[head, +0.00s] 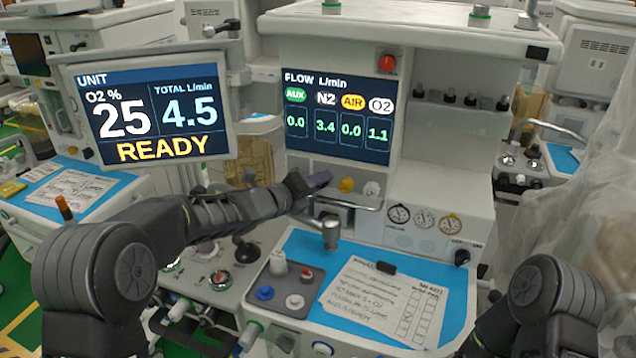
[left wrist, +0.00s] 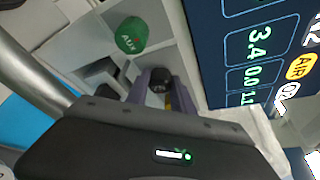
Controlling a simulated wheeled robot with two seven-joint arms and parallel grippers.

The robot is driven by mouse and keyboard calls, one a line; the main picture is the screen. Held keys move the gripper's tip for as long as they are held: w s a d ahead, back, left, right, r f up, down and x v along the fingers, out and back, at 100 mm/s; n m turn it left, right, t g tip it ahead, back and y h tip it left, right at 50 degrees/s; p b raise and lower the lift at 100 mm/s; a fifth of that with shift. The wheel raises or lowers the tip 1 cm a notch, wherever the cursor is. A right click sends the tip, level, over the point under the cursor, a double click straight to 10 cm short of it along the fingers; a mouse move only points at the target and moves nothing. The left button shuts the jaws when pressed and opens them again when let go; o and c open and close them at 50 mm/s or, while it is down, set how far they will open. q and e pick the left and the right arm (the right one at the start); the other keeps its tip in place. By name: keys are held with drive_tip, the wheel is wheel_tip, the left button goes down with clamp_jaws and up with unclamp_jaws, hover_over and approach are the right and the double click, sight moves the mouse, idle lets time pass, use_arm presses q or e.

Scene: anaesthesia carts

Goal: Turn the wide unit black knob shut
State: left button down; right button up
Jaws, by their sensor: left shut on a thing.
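The wide unit's black knob (left wrist: 160,78) shows in the left wrist view, below the flow display. My left gripper (left wrist: 161,88) has its purple fingers on either side of it and is shut on it. In the head view my left gripper (head: 314,182) reaches the knob row under the flow display and hides the black knob. The flow display (head: 337,115) reads N2 3.4, AIR 0.0, O2 1.1 and AUX 0.0. My right gripper is out of view; only part of that arm shows at the lower right.
A green AUX knob (left wrist: 131,35) is beside the black one. A yellow knob (head: 347,184) and a white knob (head: 371,188) are to the right of my gripper. A metal rail (head: 345,202) runs below them. A paper sheet (head: 385,300) lies on the blue worktop.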

use_arm(q)
drive_tip(key=m+y+b, duration=0.1)
drive_tip(key=m+b, duration=0.1)
drive_tip(key=shift+d+b, duration=0.1)
drive_tip(key=shift+b, duration=0.3)
drive_tip(key=shift+m+y+b, duration=0.6)
drive_tip(key=shift+m, duration=0.2)
drive_tip(key=shift+r+m+y+b, duration=0.1)
drive_tip(key=shift+m+y+b, duration=0.25)
drive_tip(key=shift+m+y, duration=0.25)
drive_tip(key=c, duration=1.1)
unclamp_jaws()
drive_tip(key=shift+s, duration=0.1)
